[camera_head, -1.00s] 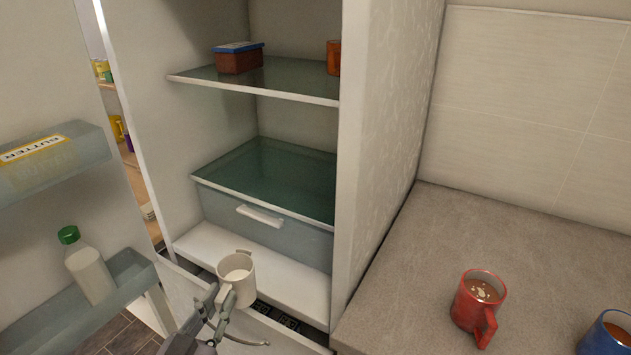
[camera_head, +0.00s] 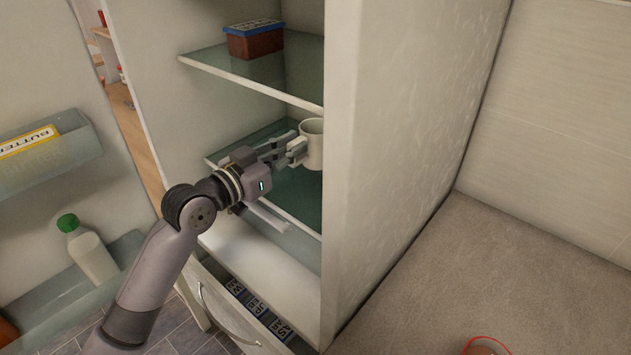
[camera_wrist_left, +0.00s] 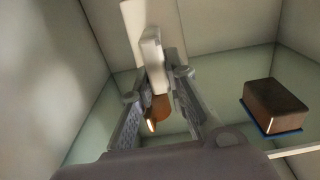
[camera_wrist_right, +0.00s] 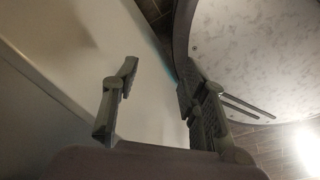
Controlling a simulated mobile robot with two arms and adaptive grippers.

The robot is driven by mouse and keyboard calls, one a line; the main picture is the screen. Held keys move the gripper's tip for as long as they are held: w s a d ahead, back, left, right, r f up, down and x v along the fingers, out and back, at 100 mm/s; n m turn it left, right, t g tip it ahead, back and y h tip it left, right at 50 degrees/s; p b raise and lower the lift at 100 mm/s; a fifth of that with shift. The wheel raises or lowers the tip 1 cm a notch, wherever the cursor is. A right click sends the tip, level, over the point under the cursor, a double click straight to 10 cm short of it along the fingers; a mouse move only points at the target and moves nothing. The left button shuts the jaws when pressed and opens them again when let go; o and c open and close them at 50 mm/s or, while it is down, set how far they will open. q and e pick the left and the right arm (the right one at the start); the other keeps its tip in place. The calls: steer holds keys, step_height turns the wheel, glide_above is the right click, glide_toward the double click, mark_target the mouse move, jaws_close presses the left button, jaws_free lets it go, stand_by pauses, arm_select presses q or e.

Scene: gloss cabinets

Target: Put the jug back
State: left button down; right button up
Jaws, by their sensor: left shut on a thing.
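A cream jug (camera_head: 313,144) is held by my left gripper (camera_head: 296,150) inside the open fridge. The fridge's side wall hides the jug's right edge. In the left wrist view, the fingers (camera_wrist_left: 160,78) are shut on the jug's pale handle (camera_wrist_left: 152,55). Whether the jug touches the glass cannot be told. My right gripper (camera_wrist_right: 155,82) shows only in its own wrist view, open and empty, beside a pale surface and a round speckled top.
The upper glass shelf (camera_head: 230,70) holds a brown box with a blue lid (camera_head: 254,40). The open fridge door at left carries a butter pack (camera_head: 28,142) and a green-capped bottle (camera_head: 90,250). A drawer (camera_head: 235,310) below stands open. The grey counter (camera_head: 470,265) is right.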

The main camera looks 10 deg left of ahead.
arm_select(q)
step_height(320, 180, down, 8)
steer(key=shift+s+a+r, duration=0.1)
steer(key=shift+s+a, duration=0.05)
steer(key=shift+f, duration=0.45)
steer(key=c, duration=2)
jaws_free()
steer(key=shift+f, duration=0.15)
steer(key=o, duration=0.4)
arm_select(e)
steer(key=shift+s+a+f, duration=0.2)
steer(key=shift+s+a, duration=0.6)
steer(key=shift+s, duration=0.3)
arm_select(q)
steer(key=shift+o, duration=0.2)
